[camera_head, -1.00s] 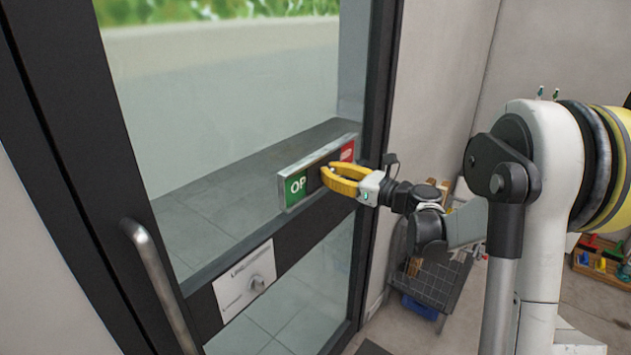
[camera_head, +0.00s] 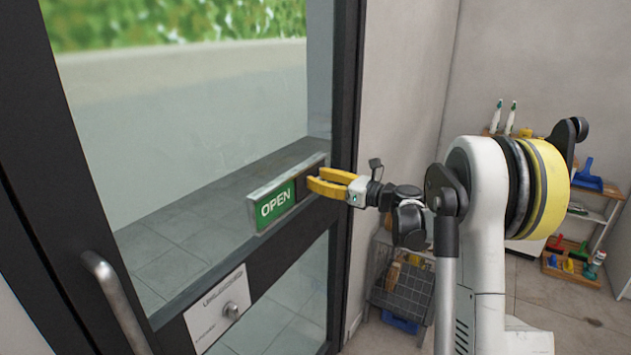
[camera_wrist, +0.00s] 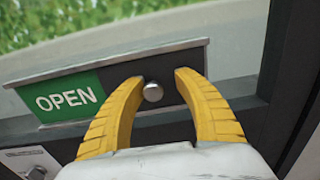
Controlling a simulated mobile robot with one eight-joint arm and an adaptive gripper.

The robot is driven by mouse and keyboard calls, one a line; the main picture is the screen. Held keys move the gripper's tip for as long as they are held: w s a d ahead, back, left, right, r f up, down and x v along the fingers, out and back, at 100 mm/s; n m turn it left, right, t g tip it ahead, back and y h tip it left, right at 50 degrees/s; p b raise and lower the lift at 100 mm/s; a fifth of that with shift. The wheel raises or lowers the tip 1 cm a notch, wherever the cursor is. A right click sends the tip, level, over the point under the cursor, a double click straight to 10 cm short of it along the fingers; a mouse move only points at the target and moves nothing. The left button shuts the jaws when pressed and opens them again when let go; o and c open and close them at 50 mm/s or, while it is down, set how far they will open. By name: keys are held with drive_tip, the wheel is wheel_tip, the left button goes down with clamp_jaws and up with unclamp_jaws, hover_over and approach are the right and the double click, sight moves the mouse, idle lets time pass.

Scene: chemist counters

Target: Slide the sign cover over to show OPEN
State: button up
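The sign (camera_head: 252,211) is a pale-framed strip on the glass door. Its green OPEN panel (camera_head: 276,205) shows whole on the left and also shows in the wrist view (camera_wrist: 68,97). The dark sign cover (camera_wrist: 170,117) sits at the right end of the sign and hides the part behind it; no red shows. A round metal knob (camera_wrist: 153,92) stands out from the cover. My gripper (camera_head: 313,179) has yellow fingers spread on either side of the knob. In the wrist view (camera_wrist: 149,77) gaps show between both fingers and the knob.
The dark door frame (camera_head: 346,90) is close to the right of the sign. A lock plate (camera_head: 217,308) with a knob is below the sign, and a door handle (camera_head: 118,305) is at lower left. A wire cart (camera_head: 403,290) stands beyond my arm.

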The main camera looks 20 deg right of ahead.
drive_tip(key=shift+s+r, duration=0.1)
drive_tip(key=shift+a, duration=0.15)
drive_tip(key=v, duration=1.2)
